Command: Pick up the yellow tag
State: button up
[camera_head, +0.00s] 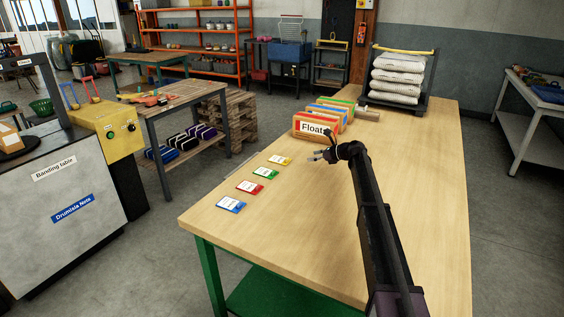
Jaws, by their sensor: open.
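The yellow tag (280,160) lies flat on the wooden table (420,170), the farthest in a row of small tags along the table's left edge. A green tag (265,173), a red tag (250,187) and a blue tag (231,204) lie nearer in the same row. My gripper (319,156) is open and empty, to the right of the yellow tag and apart from it, in front of the file rack. Its height above the table is hard to tell.
A rack of coloured dividers labelled "Float" (313,128) stands just behind my gripper. A stand of stacked white sacks (398,78) is at the table's far end. The table around the tags is clear. A grey machine with a yellow box (119,132) stands left, across a gap.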

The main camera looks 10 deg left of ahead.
jog(key=b, duration=0.3)
send_near(288, 159)
jog(key=x, duration=0.4)
jog(key=shift+d+f, duration=0.1)
jog(key=shift+f, duration=0.05)
jog(key=shift+w+a+f, duration=0.1)
jog(key=shift+a+f, duration=0.05)
jog(key=shift+a, duration=0.35)
jog(key=shift+b+x, duration=0.75)
jog(key=shift+x, duration=1.85)
jog(key=shift+a, duration=0.1)
jog(key=shift+c, duration=0.2)
jog(key=c, duration=1)
